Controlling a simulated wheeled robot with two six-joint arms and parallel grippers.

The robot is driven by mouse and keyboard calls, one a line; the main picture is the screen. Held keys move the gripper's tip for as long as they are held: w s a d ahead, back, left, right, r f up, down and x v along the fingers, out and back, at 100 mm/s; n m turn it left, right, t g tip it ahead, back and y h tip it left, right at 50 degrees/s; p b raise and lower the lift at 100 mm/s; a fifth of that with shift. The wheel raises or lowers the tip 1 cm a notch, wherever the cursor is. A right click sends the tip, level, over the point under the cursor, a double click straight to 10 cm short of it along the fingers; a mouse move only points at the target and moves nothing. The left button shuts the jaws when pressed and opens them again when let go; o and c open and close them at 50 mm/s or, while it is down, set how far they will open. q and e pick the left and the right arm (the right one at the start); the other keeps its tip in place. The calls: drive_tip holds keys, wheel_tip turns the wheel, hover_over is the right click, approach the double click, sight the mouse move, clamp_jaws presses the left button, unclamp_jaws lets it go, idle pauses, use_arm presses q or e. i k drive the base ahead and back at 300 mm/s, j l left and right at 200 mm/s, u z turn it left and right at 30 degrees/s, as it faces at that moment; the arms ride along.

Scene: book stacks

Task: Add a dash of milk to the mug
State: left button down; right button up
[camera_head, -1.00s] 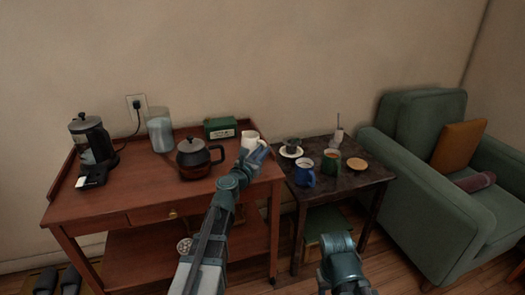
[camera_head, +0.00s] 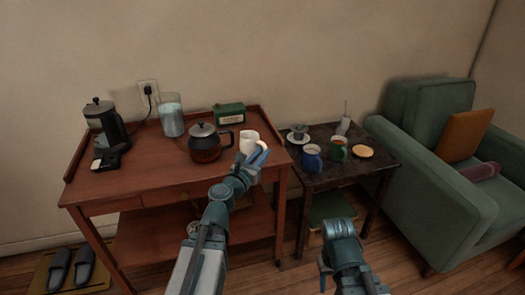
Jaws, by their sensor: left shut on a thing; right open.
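A white jug (camera_head: 248,141) is at the right end of the red-brown cabinet. My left gripper (camera_head: 258,155) is shut on its right side; whether the jug touches the cabinet top is hard to tell. What is inside it cannot be made out. On the dark side table stand a blue mug (camera_head: 312,157) and, to its right, a green mug (camera_head: 338,149) with a brownish drink. My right gripper (camera_head: 324,270) is low in front of the side table, apart from everything; its fingers are mostly hidden, and it is open.
The cabinet (camera_head: 150,178) also carries a coffee maker (camera_head: 105,128), a glass pitcher (camera_head: 171,118), a dark teapot (camera_head: 205,145) and a green box (camera_head: 229,114). The side table (camera_head: 350,172) holds a cup on a saucer (camera_head: 298,135) and a round plate (camera_head: 363,151). A green armchair (camera_head: 405,165) stands right.

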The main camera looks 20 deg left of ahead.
sight(337, 152)
drive_tip(key=i+l+z, duration=0.1)
drive_tip(key=l, duration=0.35)
drive_tip(key=i+l+z, duration=0.1)
drive_tip(key=i+l, duration=0.2)
drive_tip(key=l, duration=0.15)
drive_tip(key=i+l+z, duration=0.1)
drive_tip(key=l, duration=0.35)
drive_tip(key=i+l+z, duration=0.1)
drive_tip(key=i+l, duration=0.2)
drive_tip(key=i+l+z, duration=0.1)
drive_tip(key=i+l, duration=0.15)
drive_tip(key=l, duration=0.25)
